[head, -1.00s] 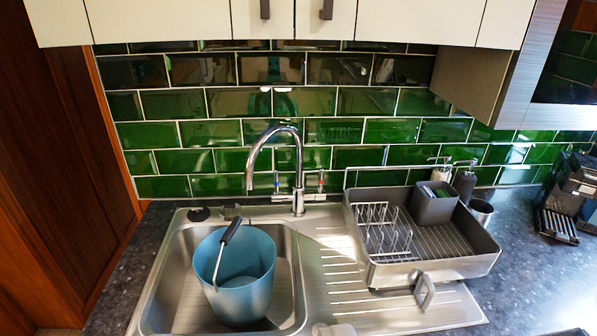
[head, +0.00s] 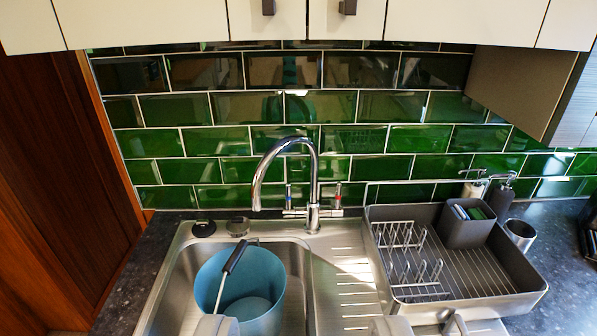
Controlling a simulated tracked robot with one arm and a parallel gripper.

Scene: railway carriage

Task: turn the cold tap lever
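The chrome mixer tap (head: 315,175) stands behind the sink, its tall spout arching to the left. The cold tap lever (head: 289,196), marked blue, is a small upright lever left of the tap body. A matching lever marked red (head: 338,192) stands on the right. My gripper (head: 304,326) shows only as two grey rounded tips at the bottom edge, set wide apart with nothing visible between them. It is nearer the camera than the tap, and clear of the levers.
A blue bucket (head: 262,299) with a dark-gripped handle stands in the sink (head: 178,268), below and left of the spout. A grey dish rack (head: 490,285) sits on the drainer at right. Green tiles (head: 345,138) form the back wall, with cream cupboards (head: 190,18) above.

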